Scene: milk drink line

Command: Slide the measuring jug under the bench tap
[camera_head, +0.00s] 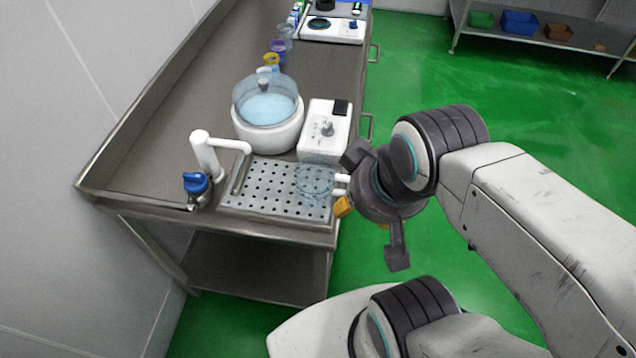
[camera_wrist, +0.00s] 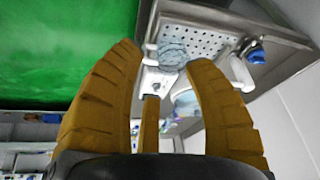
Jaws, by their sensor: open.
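The clear measuring jug (camera_head: 314,181) stands upright on the right part of the perforated drip tray (camera_head: 262,205). Its white handle (camera_head: 342,179) points right, toward my gripper. The white bench tap (camera_head: 204,153) with a blue knob (camera_head: 195,183) stands at the tray's left, its spout reaching right over the tray's back left; the jug is right of the spout. My gripper (camera_head: 363,216) is open at the bench's right edge, beside the handle. In the wrist view the jug (camera_wrist: 173,54) and handle (camera_wrist: 150,50) show beyond the yellow fingers (camera_wrist: 165,60). I cannot tell whether they touch.
Behind the tray stand a white tub with a clear lid (camera_head: 266,130) and a white device (camera_head: 326,130). Small cups (camera_head: 277,52) and another white appliance (camera_head: 333,29) are farther back. The tray between jug and spout is clear.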

